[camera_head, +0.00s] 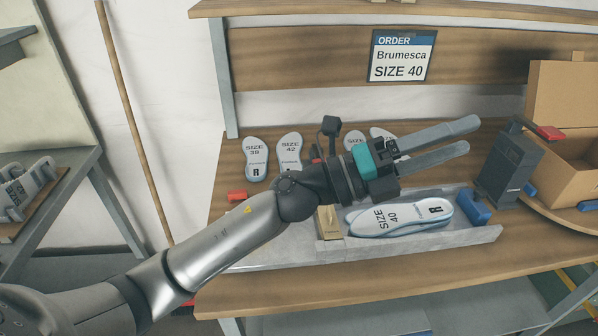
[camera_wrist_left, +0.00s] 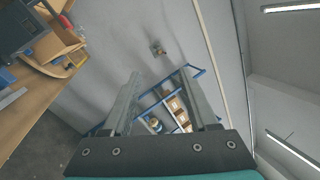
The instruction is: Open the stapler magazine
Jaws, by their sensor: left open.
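I cannot pick out a stapler for certain. A small red object (camera_head: 237,195) lies on the left part of the wooden workbench (camera_head: 400,268), and another red object (camera_head: 550,132) sits by the open carton at right; both are too small to tell. My left gripper (camera_head: 473,135) is open and empty, held above the bench with its fingers pointing right. Its two fingers also show apart in the left wrist view (camera_wrist_left: 160,78), with nothing between them. My arm hides part of the bench behind it. My right gripper is not in view.
A grey tray (camera_head: 480,238) holds size 40 insoles (camera_head: 400,215) and a blue object (camera_head: 474,207). More insoles (camera_head: 256,158) lie behind. A dark box-shaped device (camera_head: 508,165) and an open carton (camera_head: 570,160) stand at right. A blue rack (camera_wrist_left: 165,108) shows in the wrist view.

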